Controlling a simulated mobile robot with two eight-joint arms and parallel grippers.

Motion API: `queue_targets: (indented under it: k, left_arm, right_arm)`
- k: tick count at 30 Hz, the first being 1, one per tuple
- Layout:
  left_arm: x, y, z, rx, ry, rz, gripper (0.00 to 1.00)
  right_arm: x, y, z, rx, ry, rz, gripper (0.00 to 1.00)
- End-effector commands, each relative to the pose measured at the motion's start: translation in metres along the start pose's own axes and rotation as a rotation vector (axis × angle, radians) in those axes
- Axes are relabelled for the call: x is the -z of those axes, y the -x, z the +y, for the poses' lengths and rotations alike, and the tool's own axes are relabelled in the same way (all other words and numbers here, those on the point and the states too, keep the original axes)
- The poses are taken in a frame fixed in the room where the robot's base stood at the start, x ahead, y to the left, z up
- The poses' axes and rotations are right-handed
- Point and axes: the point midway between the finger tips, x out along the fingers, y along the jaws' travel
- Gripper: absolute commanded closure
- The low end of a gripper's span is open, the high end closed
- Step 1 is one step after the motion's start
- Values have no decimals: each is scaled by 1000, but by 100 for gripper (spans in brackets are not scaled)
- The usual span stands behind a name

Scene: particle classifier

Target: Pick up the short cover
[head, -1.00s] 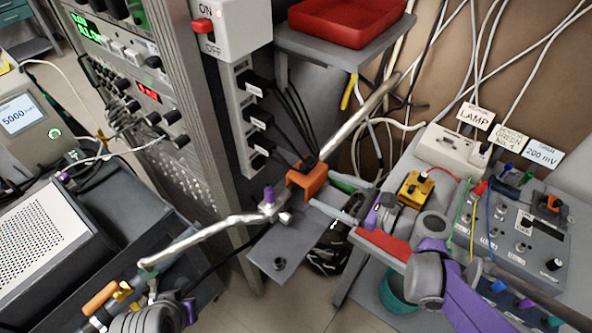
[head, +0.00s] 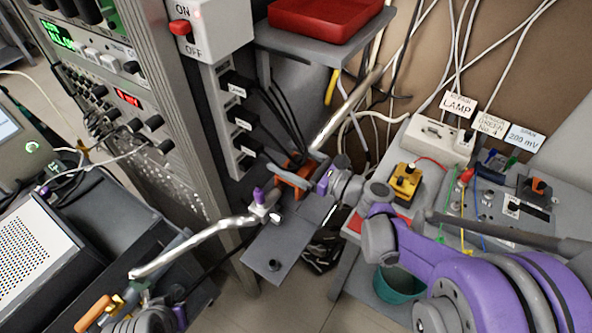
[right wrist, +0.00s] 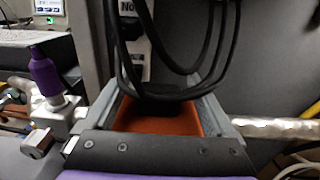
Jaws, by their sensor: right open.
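I cannot tell for certain which part is the short cover; the orange piece (head: 297,170) on the metal pipe is the part at my right gripper. My right gripper (head: 284,174) is open, with its grey fingers reaching in from the right over the orange piece. In the right wrist view the fingers (right wrist: 162,98) stand on both sides of the orange piece (right wrist: 160,124), which lies low between them. Contact cannot be made out, and black cables hide part of the view.
The metal pipe (head: 207,243) carries a purple-capped valve (head: 260,200). Black cables hang from the socket strip (head: 233,118). A grey shelf with a red tray (head: 325,17) is above. An instrument bench with a yellow box (head: 404,183) is at right.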

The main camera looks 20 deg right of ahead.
Motion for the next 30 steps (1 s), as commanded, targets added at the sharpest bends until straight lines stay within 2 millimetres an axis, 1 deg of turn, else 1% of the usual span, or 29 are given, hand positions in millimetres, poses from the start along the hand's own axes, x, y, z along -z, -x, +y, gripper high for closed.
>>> queue_targets:
  k: [1,3,9,10,14,15,17,18,20,21,23,24,25,30]
  left_arm:
    - [0,0,0,0,0,0,100]
    - [0,1,0,0,0,0,100]
    - [0,0,0,0,0,0,100]
    - [0,0,0,0,0,0,100]
    - [0,0,0,0,0,0,100]
    - [0,0,0,0,0,0,100]
    - [0,0,0,0,0,0,100]
    - [0,0,0,0,0,0,100]
    - [0,0,0,0,0,0,100]
    - [0,0,0,0,0,0,100]
    - [0,0,0,0,0,0,100]
    - [0,0,0,0,0,0,100]
    - [0,0,0,0,0,0,100]
    - [0,0,0,0,0,0,100]
  right_arm:
    - [0,-5,1,-3,0,-1,10]
    - [0,-9,1,-1,0,0,10]
    - [0,-9,0,0,0,0,10]
    - [0,-9,0,0,0,0,12]
    - [0,-9,0,0,0,0,35]
    - [0,-9,0,0,0,0,42]
    - [0,-9,0,0,0,0,53]
    - [0,-9,0,0,0,0,60]
    - [0,-9,0,0,0,0,71]
    - [0,-9,0,0,0,0,78]
    - [0,-9,0,0,0,0,89]
    - [0,-9,0,0,0,0,96]
    - [0,-9,0,0,0,0,100]
    - [0,-9,0,0,0,0,100]
